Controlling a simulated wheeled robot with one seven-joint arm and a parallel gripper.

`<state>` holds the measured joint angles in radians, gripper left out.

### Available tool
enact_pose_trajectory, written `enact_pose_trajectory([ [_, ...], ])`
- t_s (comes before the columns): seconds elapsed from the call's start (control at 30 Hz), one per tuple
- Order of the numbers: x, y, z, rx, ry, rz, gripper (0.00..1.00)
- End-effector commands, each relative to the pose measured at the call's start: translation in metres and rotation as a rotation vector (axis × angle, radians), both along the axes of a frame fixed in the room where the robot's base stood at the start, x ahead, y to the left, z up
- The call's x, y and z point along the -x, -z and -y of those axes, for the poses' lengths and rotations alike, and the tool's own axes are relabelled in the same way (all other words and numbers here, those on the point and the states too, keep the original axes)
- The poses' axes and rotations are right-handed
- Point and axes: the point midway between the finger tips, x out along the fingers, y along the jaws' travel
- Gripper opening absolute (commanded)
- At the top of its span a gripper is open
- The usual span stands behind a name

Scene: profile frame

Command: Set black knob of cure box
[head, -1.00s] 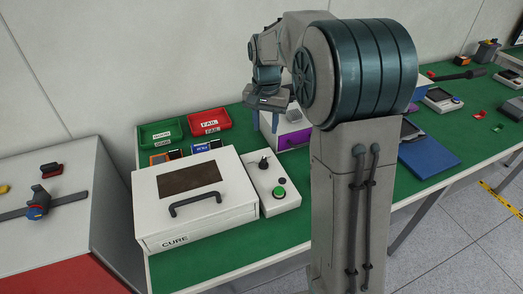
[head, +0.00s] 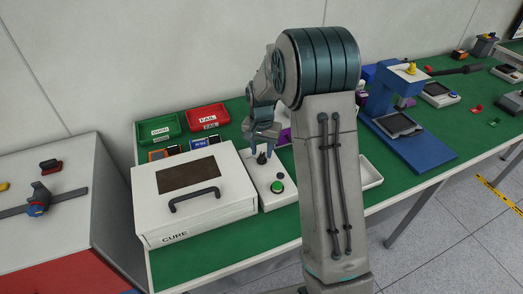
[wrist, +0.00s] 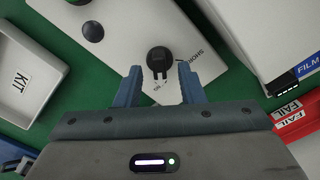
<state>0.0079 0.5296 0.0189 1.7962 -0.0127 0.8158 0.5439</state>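The white cure box (head: 205,188) stands on the green table with its lid closed and its black handle at the front. Its control panel (head: 268,197) is at its right side and carries a black knob (head: 262,158) at the back and a green button (head: 277,186) nearer the front. In the wrist view the black knob (wrist: 160,60) lies just beyond and between my fingertips. My gripper (wrist: 160,75) is open, with a finger on either side of the knob's line and visible gaps. In the head view my gripper (head: 262,150) is directly above the knob.
Green (head: 160,128) and red (head: 207,117) bins stand behind the box. A white tray marked KIT (wrist: 22,85) is beside the panel. A blue press stand (head: 405,130) is to the right on the table. The wall is close behind.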

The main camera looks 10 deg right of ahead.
Motion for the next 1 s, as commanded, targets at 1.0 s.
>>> enact_pose_trajectory([
  [1.0,0.0001,0.0103,0.0002,0.000,-0.064,0.000,0.00],
])
